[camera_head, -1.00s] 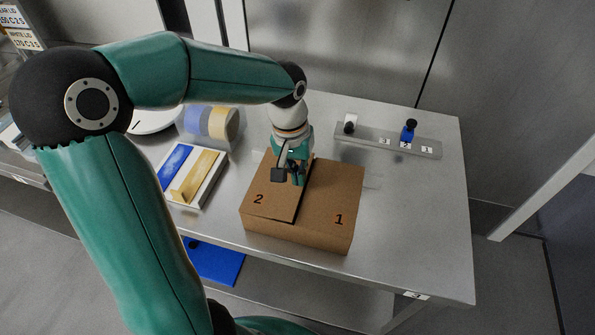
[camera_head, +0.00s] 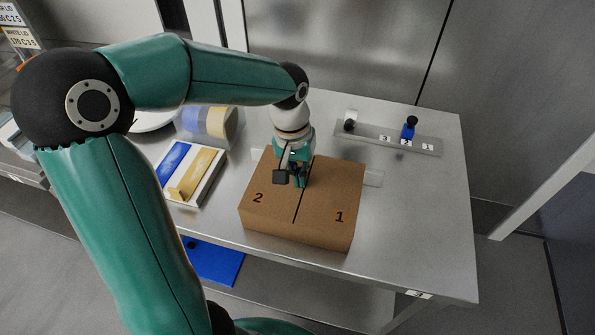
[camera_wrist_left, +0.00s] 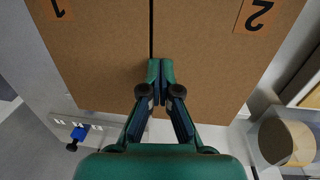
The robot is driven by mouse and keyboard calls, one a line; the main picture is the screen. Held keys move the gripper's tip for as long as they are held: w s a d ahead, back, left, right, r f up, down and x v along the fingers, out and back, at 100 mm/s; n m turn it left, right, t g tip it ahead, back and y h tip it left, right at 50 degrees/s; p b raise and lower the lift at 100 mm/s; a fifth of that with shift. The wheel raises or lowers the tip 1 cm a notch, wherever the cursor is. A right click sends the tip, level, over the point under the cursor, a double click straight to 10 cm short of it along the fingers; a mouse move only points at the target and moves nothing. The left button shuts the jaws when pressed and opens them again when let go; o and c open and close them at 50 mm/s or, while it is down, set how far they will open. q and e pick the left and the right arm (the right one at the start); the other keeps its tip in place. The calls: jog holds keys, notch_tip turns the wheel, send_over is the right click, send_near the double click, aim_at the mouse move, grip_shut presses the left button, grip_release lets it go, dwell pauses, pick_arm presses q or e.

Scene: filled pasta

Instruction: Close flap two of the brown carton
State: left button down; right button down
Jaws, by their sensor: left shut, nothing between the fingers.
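The brown carton (camera_head: 320,236) stands on the steel table with both top flaps lying flat. Flap two (camera_head: 262,207), marked 2, is the left half and flap one (camera_head: 335,200), marked 1, is the right half. A thin dark seam runs between them. My left gripper (camera_head: 301,184) is shut and empty, with its fingertips at the top of the carton beside the seam. In the left wrist view the fingertips (camera_wrist_left: 160,64) are together over the seam, between flap two (camera_wrist_left: 215,60) and flap one (camera_wrist_left: 100,50). My right gripper is not in view.
A white tray (camera_head: 208,188) with blue and yellow pieces is left of the carton. Rolls of tape (camera_head: 212,124) stand behind it. A grey numbered rail (camera_head: 378,139) with a blue and black piece lies at the back right. The table's right side is clear.

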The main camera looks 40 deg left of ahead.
pick_arm(q)
jog(key=shift+r+p, duration=0.65)
jog(key=shift+r, duration=0.3)
notch_tip(320, 180, up, 3)
jog(key=shift+f+p, duration=0.2)
jog(key=shift+p, duration=0.95)
notch_tip(320, 180, up, 10)
jog(key=shift+s+f+b, duration=0.15)
jog(key=shift+f+b, duration=0.05)
jog(key=shift+b, duration=0.15)
